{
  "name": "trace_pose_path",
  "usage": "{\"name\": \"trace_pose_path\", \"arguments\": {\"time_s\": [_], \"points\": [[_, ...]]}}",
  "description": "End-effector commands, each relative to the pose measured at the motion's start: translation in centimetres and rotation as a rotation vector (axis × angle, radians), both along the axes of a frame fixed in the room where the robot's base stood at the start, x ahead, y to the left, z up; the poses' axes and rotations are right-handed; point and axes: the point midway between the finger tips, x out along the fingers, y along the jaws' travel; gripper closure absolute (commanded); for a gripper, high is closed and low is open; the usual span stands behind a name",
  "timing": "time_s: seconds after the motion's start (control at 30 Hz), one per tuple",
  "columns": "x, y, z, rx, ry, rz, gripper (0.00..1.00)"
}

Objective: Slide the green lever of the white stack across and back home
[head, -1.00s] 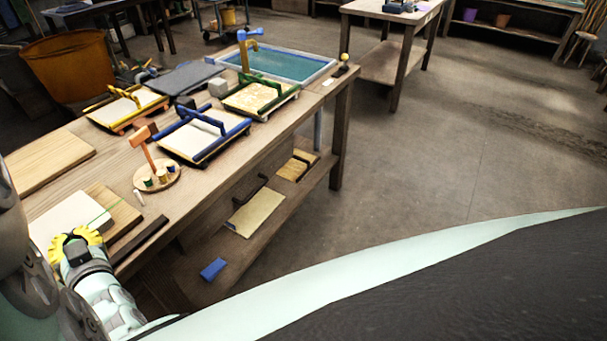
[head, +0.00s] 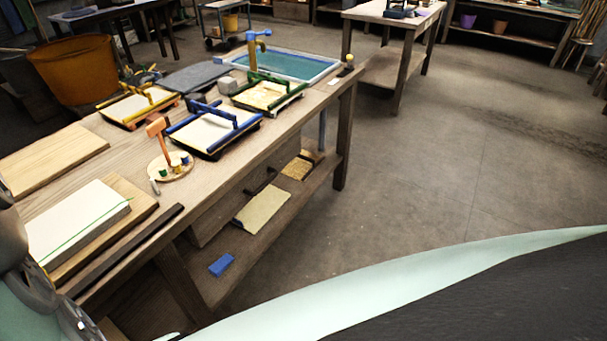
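A white stack (head: 75,218) of flat sheets or a block lies on a wooden board (head: 110,235) at the near left of the workbench in the head view. A thin green line (head: 88,232) runs along its top near the right edge. I cannot tell whether this line is the lever. My gripper is out of view; only parts of my arm show at the lower left edge.
The workbench (head: 215,170) also holds a bare wooden board (head: 50,155), a round stand with an orange post (head: 168,165), yellow, blue (head: 212,130) and green (head: 268,92) framed trays and a water basin (head: 290,62). The floor to the right is clear.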

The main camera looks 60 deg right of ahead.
Motion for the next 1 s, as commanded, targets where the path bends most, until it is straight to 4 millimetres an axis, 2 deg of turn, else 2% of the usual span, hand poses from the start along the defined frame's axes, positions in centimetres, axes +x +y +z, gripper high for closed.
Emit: {"name": "trace_pose_path", "arguments": {"time_s": [0.03,0.17,0.77,1.0], "points": [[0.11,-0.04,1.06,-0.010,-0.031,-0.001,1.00],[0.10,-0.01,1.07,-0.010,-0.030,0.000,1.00],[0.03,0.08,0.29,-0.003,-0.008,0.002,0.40],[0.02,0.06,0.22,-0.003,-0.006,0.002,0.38]]}}
